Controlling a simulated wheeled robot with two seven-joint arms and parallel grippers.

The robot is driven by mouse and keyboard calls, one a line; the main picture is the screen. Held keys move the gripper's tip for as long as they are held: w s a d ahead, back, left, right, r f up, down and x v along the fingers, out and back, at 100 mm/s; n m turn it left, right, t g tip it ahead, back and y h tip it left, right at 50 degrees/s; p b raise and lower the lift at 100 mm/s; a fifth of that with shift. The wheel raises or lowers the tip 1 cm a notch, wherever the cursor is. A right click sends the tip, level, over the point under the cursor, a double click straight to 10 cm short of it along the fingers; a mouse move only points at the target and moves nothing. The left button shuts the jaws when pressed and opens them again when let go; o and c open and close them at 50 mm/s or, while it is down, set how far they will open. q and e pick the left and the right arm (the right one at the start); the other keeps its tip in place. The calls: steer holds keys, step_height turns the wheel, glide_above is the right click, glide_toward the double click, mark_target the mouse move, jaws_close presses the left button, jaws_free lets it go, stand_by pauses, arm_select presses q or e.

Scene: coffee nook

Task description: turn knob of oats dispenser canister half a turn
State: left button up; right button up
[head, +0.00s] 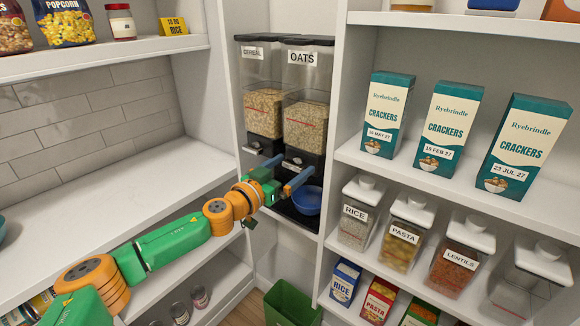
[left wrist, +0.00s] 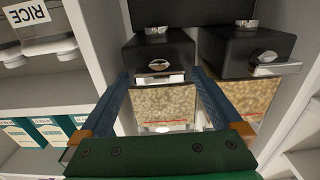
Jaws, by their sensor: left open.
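The oats dispenser canister (head: 305,122) is clear with a black base, a white OATS label and pale oats inside. It stands right of the cereal canister (head: 263,108) in the head view. My left gripper (head: 294,164) is open in front of the oats canister's black base. In the left wrist view, which is upside down, the gripper (left wrist: 160,76) has its two blue fingers on either side of the oats knob (left wrist: 158,66). The fingers look apart from the knob; whether they touch the base is unclear. My right gripper is not in view.
A blue bowl (head: 307,201) sits beneath the dispensers, close to my gripper. The cereal knob (left wrist: 270,68) is beside the oats knob. Shelf dividers stand on both sides. Cracker boxes (head: 446,128) and labelled jars (head: 403,236) fill the right shelves. The left counter is largely clear.

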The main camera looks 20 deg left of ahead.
arm_select(q)
steer(key=c, duration=1.3)
